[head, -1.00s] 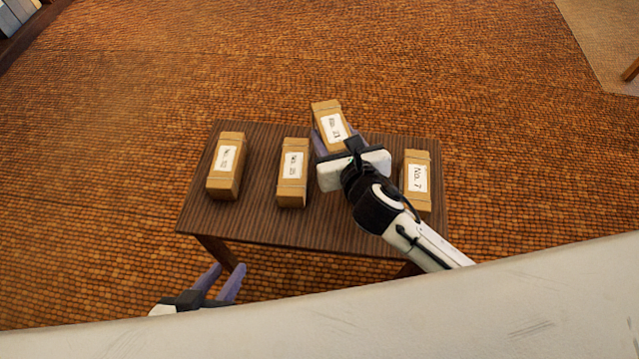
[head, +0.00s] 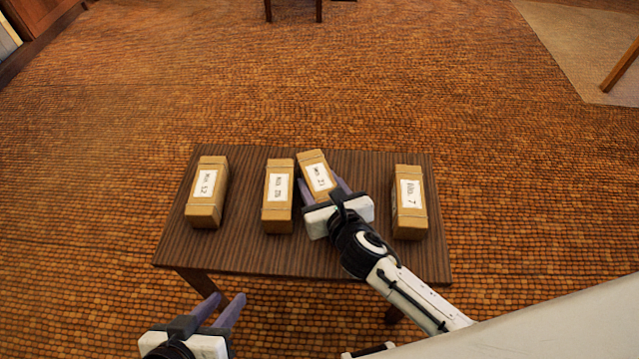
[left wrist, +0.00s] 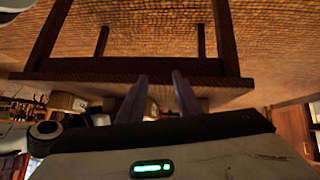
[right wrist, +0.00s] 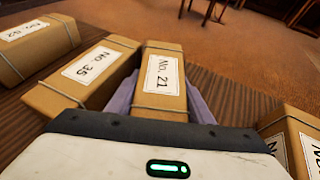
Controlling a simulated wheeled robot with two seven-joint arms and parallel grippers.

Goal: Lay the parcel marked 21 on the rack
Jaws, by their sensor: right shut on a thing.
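The parcel marked 21 (head: 316,172) is a tan box with a white label, at the far middle of the brown table (head: 250,254). It also shows in the right wrist view (right wrist: 162,78), between the fingers. My right gripper (head: 326,192) is shut on this parcel, with a purple finger along each side. Whether the parcel touches the tabletop I cannot tell. My left gripper (head: 224,302) is open and empty in front of the table's near left edge; its parted fingers show in the left wrist view (left wrist: 160,90). I cannot make out a rack for certain.
Parcel No. 35 (head: 278,200) stands close to the left of parcel 21. Parcel No. 52 (head: 207,195) is further left, and parcel No. 7 (head: 409,205) is to the right. Wooden furniture (head: 40,18) stands at the far left; carpet lies open beyond the table.

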